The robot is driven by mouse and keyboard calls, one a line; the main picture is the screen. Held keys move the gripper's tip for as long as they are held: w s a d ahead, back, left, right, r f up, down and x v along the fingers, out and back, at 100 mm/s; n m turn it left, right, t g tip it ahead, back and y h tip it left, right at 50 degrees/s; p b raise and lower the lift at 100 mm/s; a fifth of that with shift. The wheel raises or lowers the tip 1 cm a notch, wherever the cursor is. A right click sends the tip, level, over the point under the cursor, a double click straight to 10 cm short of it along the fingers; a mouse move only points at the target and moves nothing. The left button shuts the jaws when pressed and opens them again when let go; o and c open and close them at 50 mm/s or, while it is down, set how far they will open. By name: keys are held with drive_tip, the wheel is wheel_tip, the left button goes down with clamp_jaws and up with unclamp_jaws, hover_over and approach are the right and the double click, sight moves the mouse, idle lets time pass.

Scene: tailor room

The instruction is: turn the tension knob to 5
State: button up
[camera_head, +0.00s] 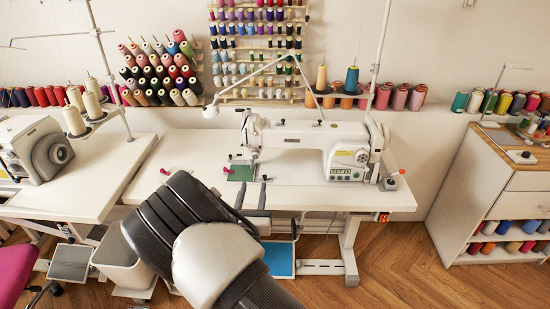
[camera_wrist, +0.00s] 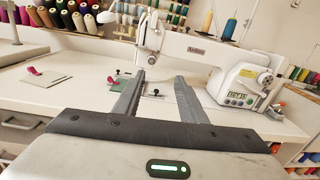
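The white sewing machine (camera_head: 305,142) stands on the white sewing table (camera_head: 300,190) in the middle of the head view. It also shows in the wrist view (camera_wrist: 190,55). Its right end carries a round dial (camera_head: 362,156) and a small display panel; the dial also shows in the wrist view (camera_wrist: 265,79). I cannot tell which of the machine's knobs is the tension knob, nor read any setting. My gripper (camera_wrist: 159,82) is open and empty, its two grey fingers apart. In the head view my gripper (camera_head: 252,183) is over the table's front edge, left of the dial.
A green plate (camera_head: 240,172) and small pink-topped pieces lie on the table left of the needle. A thin lamp arm (camera_head: 255,75) reaches over the machine. Another machine (camera_head: 38,150) stands at left, a drawer cabinet (camera_head: 510,180) at right. The table front right of my gripper is clear.

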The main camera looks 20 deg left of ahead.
drive_tip(key=a+f+n, duration=0.1)
drive_tip(key=b, duration=0.2)
approach(255, 157)
drive_tip(key=shift+y, duration=0.4)
drive_tip(key=x, duration=0.8)
drive_tip(key=shift+w+d, duration=0.1)
drive_tip(key=shift+d, duration=0.15)
clamp_jaws()
